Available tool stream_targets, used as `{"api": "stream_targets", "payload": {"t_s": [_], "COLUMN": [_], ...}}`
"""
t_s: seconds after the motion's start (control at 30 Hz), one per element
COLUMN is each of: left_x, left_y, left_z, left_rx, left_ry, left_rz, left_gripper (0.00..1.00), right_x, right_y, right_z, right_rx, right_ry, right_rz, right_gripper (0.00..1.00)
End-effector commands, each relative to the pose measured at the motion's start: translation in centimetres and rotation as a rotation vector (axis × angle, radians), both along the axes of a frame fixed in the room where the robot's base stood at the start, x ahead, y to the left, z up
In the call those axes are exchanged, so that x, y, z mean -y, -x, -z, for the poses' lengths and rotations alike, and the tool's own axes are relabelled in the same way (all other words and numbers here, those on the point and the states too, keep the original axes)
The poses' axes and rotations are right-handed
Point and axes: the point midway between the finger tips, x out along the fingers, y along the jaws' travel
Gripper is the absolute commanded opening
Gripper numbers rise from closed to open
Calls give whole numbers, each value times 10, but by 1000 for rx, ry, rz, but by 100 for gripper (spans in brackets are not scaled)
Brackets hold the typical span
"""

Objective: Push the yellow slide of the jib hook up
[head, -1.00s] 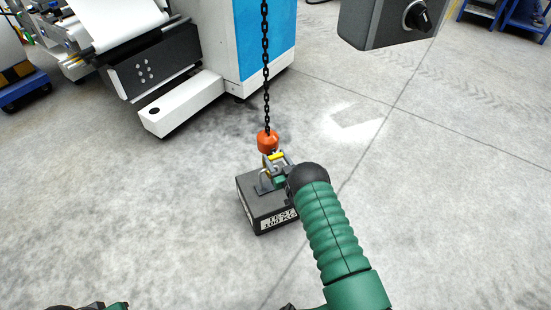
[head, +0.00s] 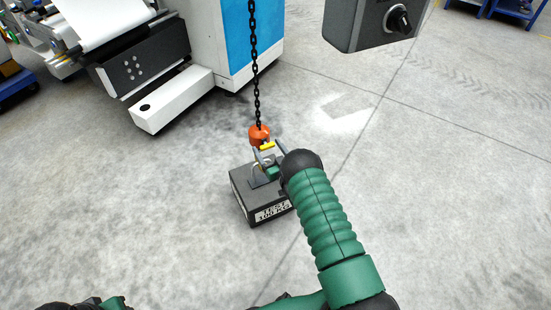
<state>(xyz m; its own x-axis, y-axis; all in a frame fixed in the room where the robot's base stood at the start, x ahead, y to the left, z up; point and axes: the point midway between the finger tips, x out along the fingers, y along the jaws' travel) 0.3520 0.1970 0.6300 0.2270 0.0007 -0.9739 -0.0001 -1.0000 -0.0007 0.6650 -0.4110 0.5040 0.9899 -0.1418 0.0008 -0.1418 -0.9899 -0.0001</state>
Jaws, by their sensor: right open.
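The orange hook block (head: 259,135) hangs on a black chain above the dark test weight (head: 262,205). The small yellow slide (head: 267,146) shows just below the orange block. My right gripper (head: 268,153) is at the hook, close by the slide. It is open, with grey fingers around the slide's height. Whether a finger touches the slide is too small to tell. My green right forearm comes up from the lower right and hides part of the hook's right side. My left gripper is not visible.
A white and blue machine (head: 235,40) stands behind to the left. A grey control box (head: 370,25) with a black knob hangs at the upper right. The concrete floor around the weight is clear.

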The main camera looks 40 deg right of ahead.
Motion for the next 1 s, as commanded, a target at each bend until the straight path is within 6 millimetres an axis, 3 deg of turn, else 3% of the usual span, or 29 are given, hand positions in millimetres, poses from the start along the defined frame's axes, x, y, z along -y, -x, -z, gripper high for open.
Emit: {"api": "stream_targets", "payload": {"t_s": [0.2,0.4,0.53,0.7,1.0], "left_x": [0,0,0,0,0], "left_y": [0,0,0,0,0], "left_z": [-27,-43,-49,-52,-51], "left_rx": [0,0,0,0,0], "left_ry": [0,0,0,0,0], "left_rz": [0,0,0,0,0], "left_gripper": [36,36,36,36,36], "right_x": [-7,-16,-20,-22,-22], "right_y": [55,113,141,157,157], "right_z": [-4,-2,0,1,1], "right_rx": [-9,-8,-6,-3,-2], "right_ry": [-3,-3,-3,-1,0], "right_rz": [3,2,2,1,1], "right_gripper": [76,76,76,76,76]}}
